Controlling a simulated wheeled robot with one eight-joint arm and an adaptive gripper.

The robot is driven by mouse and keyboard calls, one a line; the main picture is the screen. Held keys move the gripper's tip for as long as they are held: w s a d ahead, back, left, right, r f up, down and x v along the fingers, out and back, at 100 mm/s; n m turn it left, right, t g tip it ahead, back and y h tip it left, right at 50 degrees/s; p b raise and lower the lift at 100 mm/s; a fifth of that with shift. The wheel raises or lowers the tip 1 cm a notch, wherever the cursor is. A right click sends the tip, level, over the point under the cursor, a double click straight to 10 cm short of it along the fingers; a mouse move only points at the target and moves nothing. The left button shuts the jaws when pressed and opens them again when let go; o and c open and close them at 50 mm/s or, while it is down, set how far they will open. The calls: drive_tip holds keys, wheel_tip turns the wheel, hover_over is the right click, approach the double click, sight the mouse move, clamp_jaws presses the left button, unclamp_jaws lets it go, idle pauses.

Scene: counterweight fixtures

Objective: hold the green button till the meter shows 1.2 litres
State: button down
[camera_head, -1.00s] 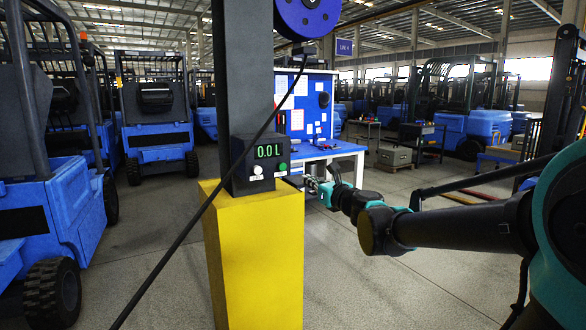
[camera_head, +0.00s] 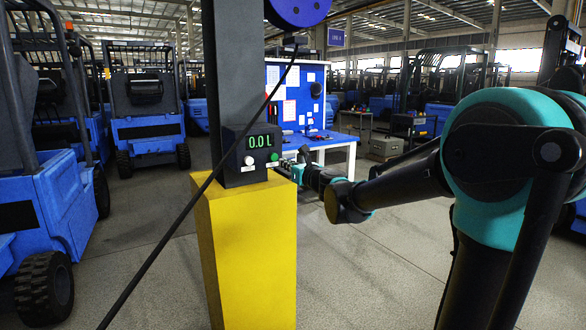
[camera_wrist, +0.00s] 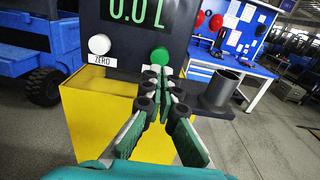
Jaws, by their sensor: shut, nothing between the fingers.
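The meter box (camera_head: 251,154) is dark and sits on a yellow pedestal (camera_head: 247,250); its green display (camera_head: 259,141) reads 0.0 L. The green button (camera_head: 274,157) is on its front, right of a white button (camera_head: 249,160) labelled ZERO. In the wrist view the green button (camera_wrist: 160,55) shows just beyond my fingertips. My gripper (camera_wrist: 160,72) is shut and empty, its tips in front of the button's lower part. I cannot tell whether the tips touch the button. In the head view my gripper (camera_head: 287,168) is small, just right of the box.
A black hose (camera_head: 190,203) hangs diagonally across the front of the pedestal from a blue reel (camera_head: 299,8). A dark cup-like holder (camera_wrist: 217,92) stands right of my fingers. A blue workbench (camera_head: 325,139) is behind; forklifts stand to the left.

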sight(275, 158)
drive_tip(key=shift+x, duration=2.35)
drive_tip(key=shift+a, duration=0.1)
